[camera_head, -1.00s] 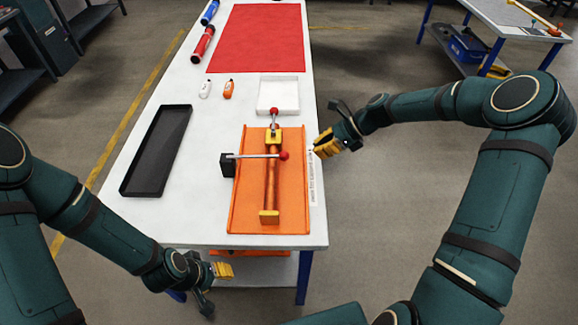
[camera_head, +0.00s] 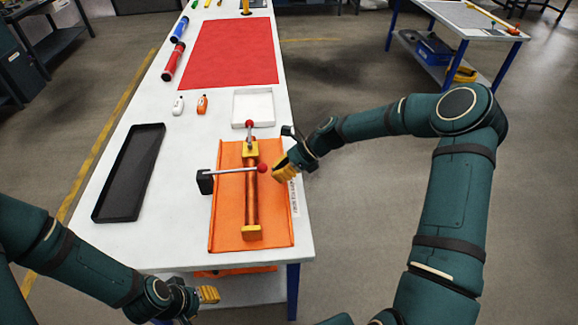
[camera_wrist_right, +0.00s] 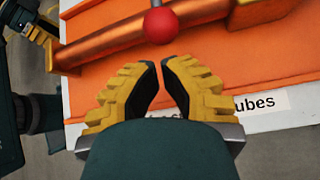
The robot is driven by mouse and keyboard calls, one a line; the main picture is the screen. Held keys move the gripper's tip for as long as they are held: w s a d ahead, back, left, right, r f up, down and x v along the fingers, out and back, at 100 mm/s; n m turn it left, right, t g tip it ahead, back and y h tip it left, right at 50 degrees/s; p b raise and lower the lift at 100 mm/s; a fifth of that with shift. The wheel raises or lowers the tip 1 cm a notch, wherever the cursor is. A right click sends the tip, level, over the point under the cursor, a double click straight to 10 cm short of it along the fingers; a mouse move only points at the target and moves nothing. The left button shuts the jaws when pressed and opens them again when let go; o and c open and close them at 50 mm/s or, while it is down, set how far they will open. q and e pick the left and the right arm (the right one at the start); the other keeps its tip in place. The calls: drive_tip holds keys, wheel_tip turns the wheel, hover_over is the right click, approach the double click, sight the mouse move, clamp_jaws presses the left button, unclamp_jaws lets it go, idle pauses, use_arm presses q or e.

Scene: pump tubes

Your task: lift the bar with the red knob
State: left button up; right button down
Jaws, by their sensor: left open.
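A silver bar (camera_head: 232,171) runs from a black block (camera_head: 205,182) across the copper-orange tube (camera_head: 251,200) to a red knob (camera_head: 262,168). In the right wrist view the knob (camera_wrist_right: 160,25) is just beyond my fingertips, apart from them. My right gripper (camera_head: 279,170) is over the orange tray's right edge; in its wrist view its yellow fingers (camera_wrist_right: 161,63) have a narrow empty gap between their tips. My left gripper (camera_head: 212,294) is open and empty, low in front of the table. A second red knob (camera_head: 249,124) tops a short rod at the tube's far end.
The tube lies on an orange tray (camera_head: 225,225). A black tray (camera_head: 128,175) is to the left, a white tray (camera_head: 253,108) behind, with a white bottle (camera_head: 178,106) and an orange bottle (camera_head: 202,104) nearby. A red mat (camera_head: 230,55) lies farther back.

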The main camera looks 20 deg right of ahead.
drive_tip(key=shift+x, duration=1.45)
drive_tip(key=shift+r, duration=0.15)
